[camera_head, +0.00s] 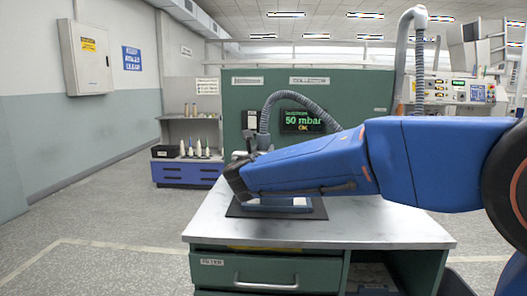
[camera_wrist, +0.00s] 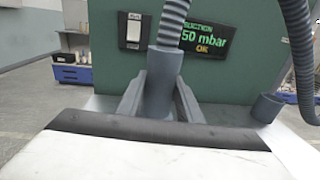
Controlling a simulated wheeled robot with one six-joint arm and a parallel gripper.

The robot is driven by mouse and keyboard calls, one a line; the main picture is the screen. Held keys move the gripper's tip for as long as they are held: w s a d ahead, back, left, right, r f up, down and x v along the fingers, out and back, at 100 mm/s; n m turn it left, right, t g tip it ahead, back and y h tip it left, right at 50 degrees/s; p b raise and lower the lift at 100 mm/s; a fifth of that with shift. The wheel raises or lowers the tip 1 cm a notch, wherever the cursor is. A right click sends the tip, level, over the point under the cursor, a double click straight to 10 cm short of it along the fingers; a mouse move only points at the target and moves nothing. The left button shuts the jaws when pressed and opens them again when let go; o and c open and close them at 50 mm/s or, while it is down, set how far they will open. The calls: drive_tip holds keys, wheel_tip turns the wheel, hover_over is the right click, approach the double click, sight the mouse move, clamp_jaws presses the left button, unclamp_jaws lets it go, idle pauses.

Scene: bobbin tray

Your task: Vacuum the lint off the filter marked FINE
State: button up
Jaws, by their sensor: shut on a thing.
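In the wrist view my gripper (camera_wrist: 160,100) has its two grey fingers closed on a grey vacuum nozzle (camera_wrist: 164,72). A ribbed hose (camera_wrist: 173,22) rises from the top of the nozzle. In the head view this hose (camera_head: 285,97) arches up behind my arm; the fingers there are hidden. A blue-edged flat piece (camera_head: 290,208), possibly a filter, lies on the dark mat (camera_head: 318,208) below my arm. My arm hides most of it. I cannot read a FINE mark or see lint. The nozzle's lower end is hidden.
The green panel (camera_head: 360,98) behind the bench carries a suction display (camera_head: 301,121) reading 50 mbar, OK, and a switch plate (camera_wrist: 133,31). A grey cup-shaped fitting (camera_wrist: 266,108) stands at the right. The bench top (camera_head: 385,228) is clear at right. A drawer (camera_head: 265,272) labelled FILTER is below.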

drive_tip(key=shift+d, duration=0.1)
idle(0.3)
drive_tip(key=d, duration=0.9)
drive_tip(key=shift+w, duration=0.15)
idle(0.7)
drive_tip(key=shift+r, duration=0.15)
idle(0.8)
drive_tip(key=shift+r, duration=2.9)
